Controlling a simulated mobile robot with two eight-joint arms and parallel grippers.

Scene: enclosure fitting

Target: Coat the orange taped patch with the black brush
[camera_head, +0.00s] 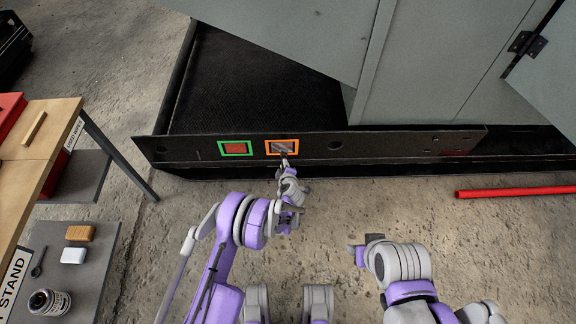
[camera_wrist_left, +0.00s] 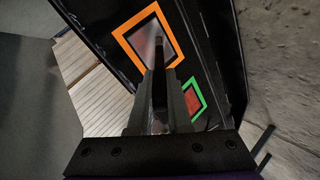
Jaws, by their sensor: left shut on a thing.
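The orange taped patch (camera_head: 282,147) is a square orange border around a grey area on the black sill of the enclosure; it also shows in the left wrist view (camera_wrist_left: 147,42). My left gripper (camera_head: 287,172) is just below this patch, shut on the slim black brush (camera_wrist_left: 158,62). The brush points up at the patch, and its tip overlaps the grey area in the left wrist view. I cannot tell whether the tip touches the surface. My right gripper (camera_head: 364,250) is low at centre right, away from the sill; its jaws are too unclear to read.
A green taped patch (camera_head: 236,148) with a red middle is left of the orange one. A grey stand (camera_head: 92,270) at lower left holds a jar (camera_head: 49,302), a sponge-like orange block (camera_head: 80,233) and a white block (camera_head: 73,255). A red bar (camera_head: 515,192) lies at right.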

